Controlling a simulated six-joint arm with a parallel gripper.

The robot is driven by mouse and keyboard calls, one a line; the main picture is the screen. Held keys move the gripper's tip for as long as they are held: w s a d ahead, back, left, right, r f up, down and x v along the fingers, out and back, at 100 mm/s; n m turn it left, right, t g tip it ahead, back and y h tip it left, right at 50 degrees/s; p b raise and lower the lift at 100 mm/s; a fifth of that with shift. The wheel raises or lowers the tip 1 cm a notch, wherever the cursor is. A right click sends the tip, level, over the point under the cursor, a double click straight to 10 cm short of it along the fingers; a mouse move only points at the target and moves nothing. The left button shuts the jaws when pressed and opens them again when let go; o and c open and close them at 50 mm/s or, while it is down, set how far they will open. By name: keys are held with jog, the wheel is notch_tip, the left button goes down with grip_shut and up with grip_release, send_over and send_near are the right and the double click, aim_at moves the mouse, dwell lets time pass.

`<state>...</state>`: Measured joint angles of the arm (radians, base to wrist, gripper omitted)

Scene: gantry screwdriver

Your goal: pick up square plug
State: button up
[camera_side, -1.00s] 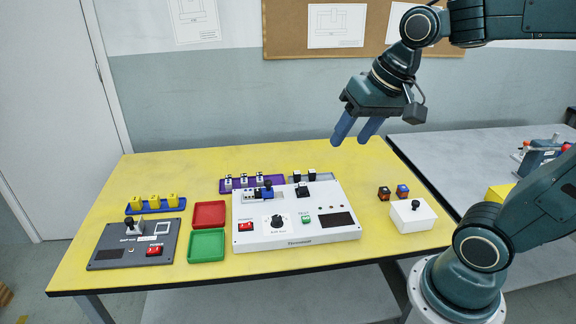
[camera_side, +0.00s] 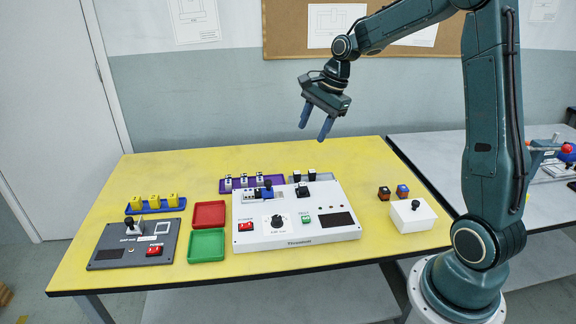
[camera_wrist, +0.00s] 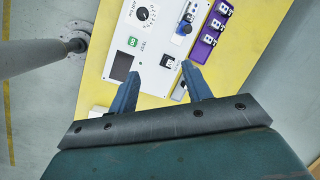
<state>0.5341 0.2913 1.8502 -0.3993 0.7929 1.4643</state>
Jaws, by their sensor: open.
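My gripper (camera_side: 313,132) is open and empty, high above the back of the yellow table. Two black-topped square plugs, one on the left (camera_side: 297,176) and one on the right (camera_side: 312,174), stand on a small grey tray (camera_side: 327,176) behind the white tester box. Another black square piece (camera_side: 302,190) sits on the box's top. I cannot tell which of these is the task's square plug. In the wrist view my gripper's blue fingers (camera_wrist: 160,80) are spread apart over the box's edge, and the hand hides what lies below.
The white tester box (camera_side: 290,238) has a dial, buttons and a dark display. A purple rack (camera_side: 239,184) with several plugs stands left of the grey tray. Red (camera_side: 209,214) and green (camera_side: 206,246) trays lie left of the box.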

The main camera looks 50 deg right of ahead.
jog(key=w+d+f+m+y, duration=0.1)
jog(key=w+d+f+m, duration=0.2)
jog(key=d+f+m, duration=0.4)
jog(key=d+f, duration=0.3)
jog(key=f, duration=0.1)
jog(key=shift+d+m, duration=0.15)
jog(key=shift+m, duration=0.25)
send_over(303, 184)
jog(key=s+d, duration=0.2)
notch_tip(303, 184, down, 8)
jog(key=shift+w+a, duration=0.15)
jog(key=shift+w, duration=0.05)
jog(key=shift+x, duration=2.5)
jog(key=shift+c, duration=0.4)
jog(key=c, duration=1)
